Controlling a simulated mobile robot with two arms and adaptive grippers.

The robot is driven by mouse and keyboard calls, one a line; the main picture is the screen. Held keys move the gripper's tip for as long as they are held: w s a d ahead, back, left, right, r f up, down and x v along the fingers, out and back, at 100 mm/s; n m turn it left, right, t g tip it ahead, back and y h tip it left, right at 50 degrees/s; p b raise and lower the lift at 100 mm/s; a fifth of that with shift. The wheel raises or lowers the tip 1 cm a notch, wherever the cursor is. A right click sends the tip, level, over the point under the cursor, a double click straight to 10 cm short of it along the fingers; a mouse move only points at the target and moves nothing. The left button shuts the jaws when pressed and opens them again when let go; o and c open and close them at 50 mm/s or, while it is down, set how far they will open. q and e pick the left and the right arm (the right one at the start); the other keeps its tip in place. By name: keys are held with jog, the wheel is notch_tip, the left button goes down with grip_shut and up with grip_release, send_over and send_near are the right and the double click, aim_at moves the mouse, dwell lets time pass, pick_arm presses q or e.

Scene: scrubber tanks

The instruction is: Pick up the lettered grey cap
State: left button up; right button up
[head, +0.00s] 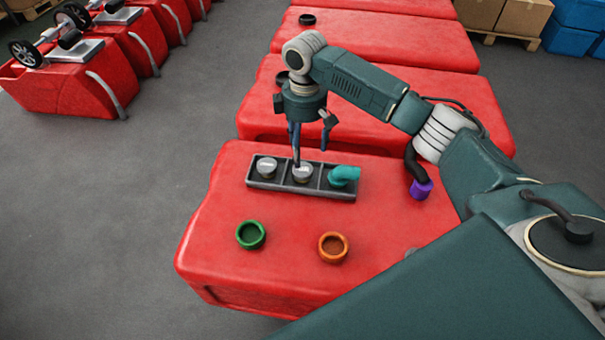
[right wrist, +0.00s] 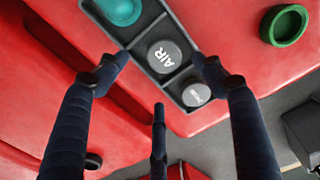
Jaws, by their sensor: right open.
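Two grey lettered caps sit in a dark three-compartment tray (head: 324,190) on the nearest red tank. The middle cap (head: 302,174) reads "AIR" in the right wrist view (right wrist: 165,57). The other cap (head: 266,168) is in the left compartment; it also shows in the right wrist view (right wrist: 196,93), its letters too small to read. My right gripper (head: 310,152) is open and empty, pointing down just above the tray. In the right wrist view its fingers (right wrist: 159,66) are spread around the "AIR" cap's position. My left gripper is not in view.
A teal elbow fitting (head: 344,176) fills the tray's right compartment. A green ring (head: 251,235) and an orange ring (head: 333,247) stand in front of the tray. A black pipe with a purple end (head: 421,189) stands to the right. More red tanks (head: 400,45) lie behind.

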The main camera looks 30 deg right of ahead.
aim_at(302, 169)
notch_tip(302, 169, down, 3)
jog(key=shift+r, duration=0.2)
jog(key=f, duration=0.1)
jog(key=f+p, duration=0.1)
jog(key=f, duration=0.2)
jog(key=shift+s+a+f, duration=0.15)
jog(key=shift+s+a, duration=0.05)
jog(key=shift+a, duration=0.2)
jog(key=shift+f, duration=0.4)
jog(key=shift+c, duration=0.3)
jog(key=c, duration=1)
